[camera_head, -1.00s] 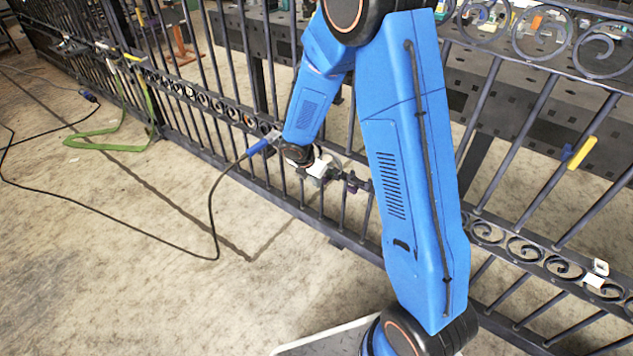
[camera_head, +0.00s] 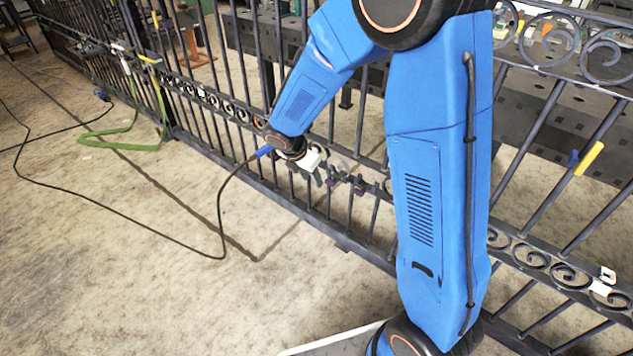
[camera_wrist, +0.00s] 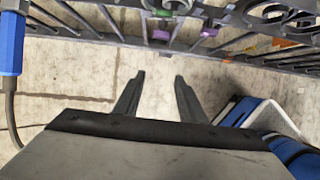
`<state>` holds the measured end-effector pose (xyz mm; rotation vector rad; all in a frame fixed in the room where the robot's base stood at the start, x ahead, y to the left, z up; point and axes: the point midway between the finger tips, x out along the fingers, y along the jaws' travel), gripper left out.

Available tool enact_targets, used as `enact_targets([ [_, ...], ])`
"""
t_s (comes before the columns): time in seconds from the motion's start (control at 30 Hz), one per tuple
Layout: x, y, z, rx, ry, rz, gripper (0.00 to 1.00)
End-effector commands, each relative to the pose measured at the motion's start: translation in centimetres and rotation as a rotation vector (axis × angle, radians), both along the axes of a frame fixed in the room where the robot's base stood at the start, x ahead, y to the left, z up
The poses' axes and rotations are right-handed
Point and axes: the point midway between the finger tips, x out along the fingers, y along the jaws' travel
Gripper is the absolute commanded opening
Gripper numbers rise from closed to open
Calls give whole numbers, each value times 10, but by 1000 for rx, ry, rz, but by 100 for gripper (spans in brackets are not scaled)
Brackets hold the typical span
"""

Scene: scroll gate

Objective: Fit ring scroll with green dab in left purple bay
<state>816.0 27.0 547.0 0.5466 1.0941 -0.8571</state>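My gripper (camera_wrist: 158,84) is open in the wrist view, with nothing between its two dark fingers and bare floor below them. In the head view its white body (camera_head: 309,160) is close to the gate rail. Two small purple parts, the left one (camera_wrist: 161,35) and the right one (camera_wrist: 209,32), sit on the gate rail beyond the fingertips. A small green patch (camera_wrist: 163,13) shows just past the left purple part. I cannot tell whether it is the dab on the ring scroll. Purple parts (camera_head: 359,189) also show small in the head view.
The dark iron gate (camera_head: 545,258) with scrolls and bars runs across the scene. A yellow piece (camera_head: 589,158) is on a bar at right. A blue connector (camera_wrist: 11,45) with a black cable is left of my gripper. A green strap (camera_head: 125,146) hangs far left. Concrete floor is open.

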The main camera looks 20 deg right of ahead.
Motion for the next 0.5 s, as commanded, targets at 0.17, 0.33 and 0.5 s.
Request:
enact_targets([
  [0.17, -21, 2, -36, -145, 61, -50, 50],
  [0.33, -42, 1, -67, -364, 59, -108, 50],
  [0.5, -53, 2, -86, -583, -28, -133, 50],
])
